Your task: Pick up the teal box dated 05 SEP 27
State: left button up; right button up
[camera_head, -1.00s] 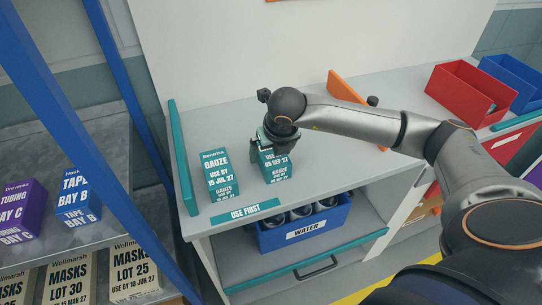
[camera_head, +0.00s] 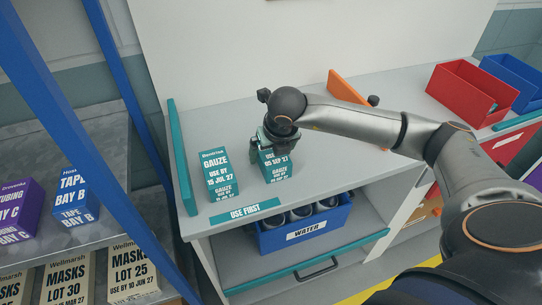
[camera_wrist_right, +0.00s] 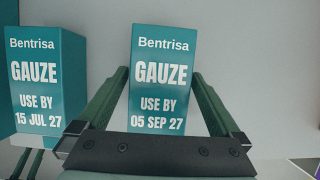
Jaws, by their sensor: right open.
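The teal gauze box dated 05 SEP 27 (camera_head: 277,167) stands upright on the grey counter (camera_head: 330,137), its top partly hidden by my right gripper (camera_head: 272,148). In the right wrist view this box (camera_wrist_right: 162,80) reads "USE BY 05 SEP 27" and stands between the two open fingers of the right gripper (camera_wrist_right: 160,95), with a finger on each side. A second teal gauze box, dated 15 JUL 27 (camera_head: 219,176), stands to its left on the counter; it also shows in the right wrist view (camera_wrist_right: 48,85). My left gripper is not in view.
A "USE FIRST" label (camera_head: 246,213) lies along the counter's front edge. A teal divider (camera_head: 183,155) is at left and an orange one (camera_head: 343,90) at right. A blue WATER crate (camera_head: 305,233) is on the shelf below. Red (camera_head: 470,91) and blue (camera_head: 515,78) bins stand right.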

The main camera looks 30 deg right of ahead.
jog(key=c, duration=1.3)
jog(key=shift+c, duration=0.2)
jog(key=shift+r, duration=0.1)
